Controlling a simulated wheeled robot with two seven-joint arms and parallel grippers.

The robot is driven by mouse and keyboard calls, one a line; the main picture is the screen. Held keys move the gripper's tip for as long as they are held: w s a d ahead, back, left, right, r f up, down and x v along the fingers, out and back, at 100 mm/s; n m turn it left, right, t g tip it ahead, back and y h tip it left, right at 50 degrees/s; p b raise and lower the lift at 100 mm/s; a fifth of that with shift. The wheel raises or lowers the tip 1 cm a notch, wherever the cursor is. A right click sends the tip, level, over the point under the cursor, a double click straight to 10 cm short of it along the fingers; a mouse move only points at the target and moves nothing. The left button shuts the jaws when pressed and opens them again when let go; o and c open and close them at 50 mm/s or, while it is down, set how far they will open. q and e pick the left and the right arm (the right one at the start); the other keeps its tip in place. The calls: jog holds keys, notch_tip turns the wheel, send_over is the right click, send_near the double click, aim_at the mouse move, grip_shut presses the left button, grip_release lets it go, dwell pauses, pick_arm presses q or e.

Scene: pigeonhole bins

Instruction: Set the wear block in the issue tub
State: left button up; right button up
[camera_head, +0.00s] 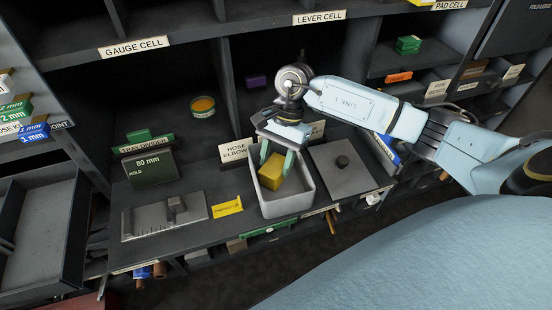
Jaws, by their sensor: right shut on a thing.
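The wear block, which I take to be the yellow block (270,171), shows inside the outline of a light grey open tub (307,204), which I take to be the issue tub. My right gripper (277,160) points down over the tub, its pale green fingers shut on the top of the yellow block. The block looks slightly tilted. I cannot tell whether it touches the tub floor or hangs just above it. My left gripper is not in view.
A grey gauge-like tool (170,212) and an "80 mm" sign (150,169) are at the left. Dark pigeonhole shelves rise behind.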

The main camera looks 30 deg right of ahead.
aim_at(276, 164)
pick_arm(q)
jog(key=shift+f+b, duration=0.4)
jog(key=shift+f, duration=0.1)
pick_arm(e)
jog(key=shift+f, duration=0.45)
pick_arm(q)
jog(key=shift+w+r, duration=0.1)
pick_arm(e)
jog(key=o, duration=1.2)
jog(key=shift+c, duration=0.2)
jog(key=shift+r+p, duration=0.35)
jog(key=shift+r, duration=0.25)
jog(key=shift+r+p, duration=0.4)
jog(key=shift+r, duration=0.35)
jog(key=shift+r+p, duration=0.85)
jog(key=shift+r, duration=0.9)
jog(key=shift+r+p, duration=0.7)
jog(key=shift+r, duration=0.8)
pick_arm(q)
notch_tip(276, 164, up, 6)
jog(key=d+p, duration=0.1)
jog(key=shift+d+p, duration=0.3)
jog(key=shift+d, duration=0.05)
pick_arm(e)
jog(key=shift+r, duration=1.75)
